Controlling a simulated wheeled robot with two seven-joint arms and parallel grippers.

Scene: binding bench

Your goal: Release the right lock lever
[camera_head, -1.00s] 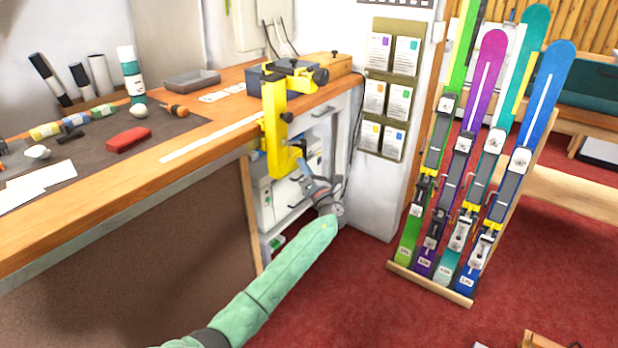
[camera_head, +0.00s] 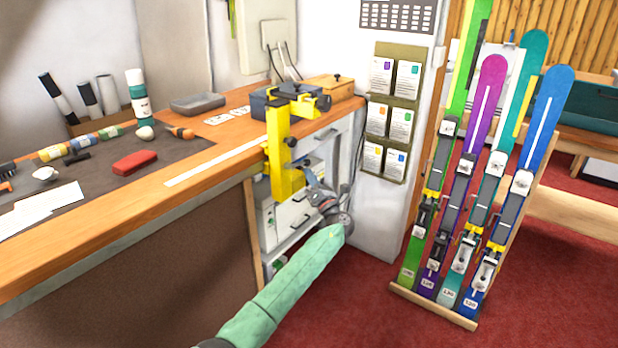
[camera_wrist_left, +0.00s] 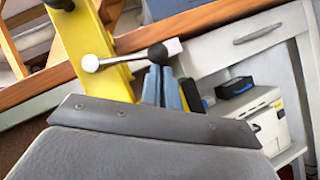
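A yellow clamp (camera_head: 277,140) hangs at the bench's right end and shows close up in the left wrist view (camera_wrist_left: 88,50). On it, the wrist view shows a lock lever (camera_wrist_left: 125,58) with a silver pivot, a pale bar and a black ball knob pointing right. My left gripper (camera_head: 309,176) is beside the clamp's lower end. In the wrist view its blue-grey fingers (camera_wrist_left: 164,88) are close together, right beneath the knob. The knob hides their tips, so I cannot tell contact or grip. My right gripper is not in view.
The bench (camera_head: 130,200) carries a grey tray (camera_head: 198,102), a red block (camera_head: 134,162) and several small tools. A white cabinet (camera_wrist_left: 225,60) stands close behind the gripper. A rack of skis (camera_head: 470,190) stands at the right. Red floor lies open between.

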